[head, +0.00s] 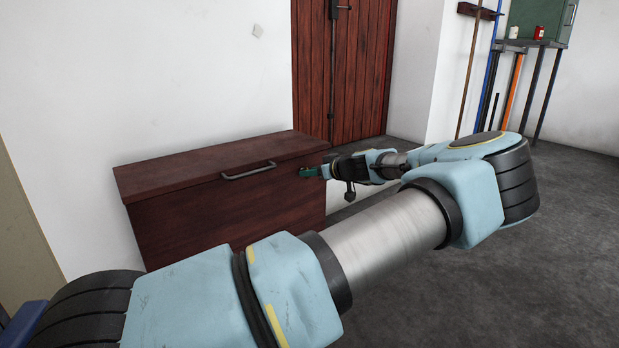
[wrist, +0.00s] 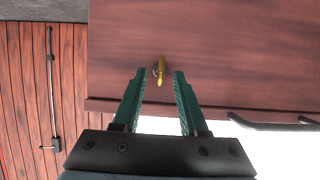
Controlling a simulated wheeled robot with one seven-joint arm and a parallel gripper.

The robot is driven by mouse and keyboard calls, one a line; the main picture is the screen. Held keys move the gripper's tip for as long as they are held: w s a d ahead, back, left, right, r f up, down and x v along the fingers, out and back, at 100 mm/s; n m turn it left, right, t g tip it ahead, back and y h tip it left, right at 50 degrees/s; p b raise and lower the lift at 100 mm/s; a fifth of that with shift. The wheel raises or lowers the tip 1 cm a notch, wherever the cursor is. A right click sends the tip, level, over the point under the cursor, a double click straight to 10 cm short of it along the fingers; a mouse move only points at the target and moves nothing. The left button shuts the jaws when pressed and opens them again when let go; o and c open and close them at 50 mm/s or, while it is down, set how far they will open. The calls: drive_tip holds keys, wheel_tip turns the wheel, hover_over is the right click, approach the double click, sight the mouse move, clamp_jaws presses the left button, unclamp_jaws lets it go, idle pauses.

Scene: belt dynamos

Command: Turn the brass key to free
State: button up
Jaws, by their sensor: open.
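The brass key (wrist: 161,70) shows in the wrist view, in a small lock on the front of the dark red wooden chest (wrist: 230,60). It points along the picture's vertical. My gripper (wrist: 159,74) has two green fingers, which are open with one on each side of the key. I cannot tell whether either finger touches it. In the head view the chest (head: 225,215) stands against the white wall, and my gripper (head: 305,171) is at its front near the right end. The key is hidden there.
A metal handle (head: 248,171) sticks out from the chest's front edge, left of my gripper. A red plank door (head: 365,70) stands behind. Long-handled tools and a green cabinet (head: 540,20) are at the back right. The grey floor (head: 480,275) on the right is clear.

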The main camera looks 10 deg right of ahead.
drive_tip(key=shift+w+a+f, duration=0.25)
drive_tip(key=shift+w+a, duration=0.05)
drive_tip(key=shift+w, duration=0.3)
clamp_jaws()
